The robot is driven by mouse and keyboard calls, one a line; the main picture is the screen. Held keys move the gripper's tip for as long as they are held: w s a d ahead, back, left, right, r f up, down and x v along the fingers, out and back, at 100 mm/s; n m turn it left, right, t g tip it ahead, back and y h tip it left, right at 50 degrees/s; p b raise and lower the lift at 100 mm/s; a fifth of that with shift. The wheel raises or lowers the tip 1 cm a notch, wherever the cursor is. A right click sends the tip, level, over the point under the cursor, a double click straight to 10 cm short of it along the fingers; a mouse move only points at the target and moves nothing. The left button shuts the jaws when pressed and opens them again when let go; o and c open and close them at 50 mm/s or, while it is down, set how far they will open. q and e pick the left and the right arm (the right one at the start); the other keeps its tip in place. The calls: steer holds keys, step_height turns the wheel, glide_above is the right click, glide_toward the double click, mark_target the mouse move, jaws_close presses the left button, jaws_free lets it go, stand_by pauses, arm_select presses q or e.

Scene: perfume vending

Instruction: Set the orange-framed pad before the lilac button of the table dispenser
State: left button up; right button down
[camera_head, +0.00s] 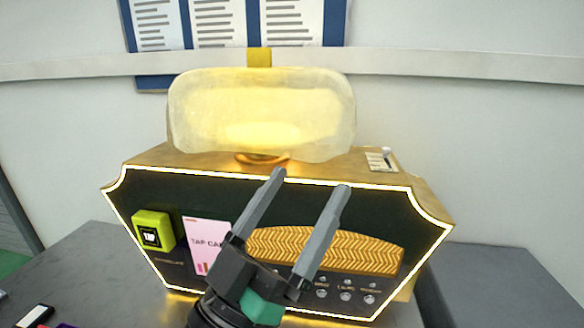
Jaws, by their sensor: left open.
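The table dispenser (430,222) is a black-fronted, gold-sided box with a glowing edge and a pale yellow bottle shape (262,112) on top. A row of small round silver-looking buttons (346,295) sits low on its front, right of my gripper. I cannot make out a lilac one; my gripper may cover part of the row. My left gripper (310,181) is open and empty, its fingers pointing up in front of the dispenser. I see no orange-framed pad. My right gripper is out of view.
A lime-yellow tap reader (153,231) and a pink card sign (207,243) are on the dispenser's left front. A dark device with a white face (36,317) lies at the bottom left, beside a purple edge (65,325). Grey tabletop (85,262) is clear left of the dispenser.

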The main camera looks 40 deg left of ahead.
arm_select(q)
steer(key=s+d+r+m+t+h, duration=0.2)
steer(key=s+r+m+h, duration=0.1)
steer(key=r, duration=0.5)
steer(key=shift+s+d+r+h, duration=0.3)
steer(key=shift+s+r+h, duration=0.1)
steer(key=shift+s, duration=0.1)
